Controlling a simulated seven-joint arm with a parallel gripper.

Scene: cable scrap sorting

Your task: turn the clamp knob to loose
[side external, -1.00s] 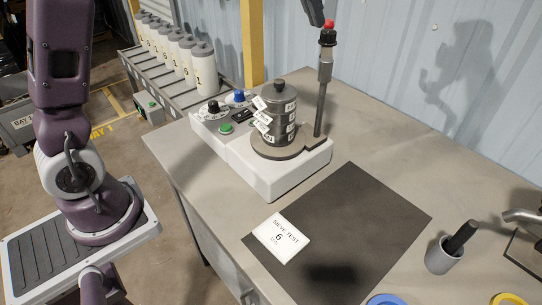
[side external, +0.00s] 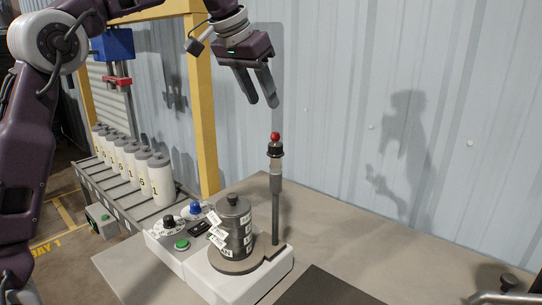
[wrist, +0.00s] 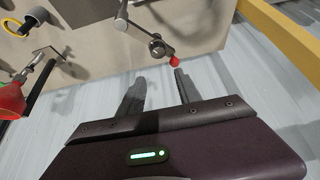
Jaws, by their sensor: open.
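The sieve shaker (side external: 222,285) is a white base at the lower middle of the side view, bearing a grey sieve stack (side external: 236,237) with white tags. A grey post (side external: 276,212) stands beside the stack, with a black collar (side external: 275,151) and red ball (side external: 275,136) on top. A black dial (side external: 168,222) and a blue knob (side external: 195,209) sit on the panel; I cannot tell which knob is the clamp's. My gripper (side external: 262,101) is open and empty, above the red ball and apart from it. In the wrist view the red ball (wrist: 175,62) shows just beyond the fingertips.
A green button (side external: 182,244) is on the panel. White numbered bottles (side external: 160,181) line a rack at left. A yellow post (side external: 202,105) and the corrugated wall (side external: 340,90) stand behind. A dark mat (side external: 330,290) lies in front.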

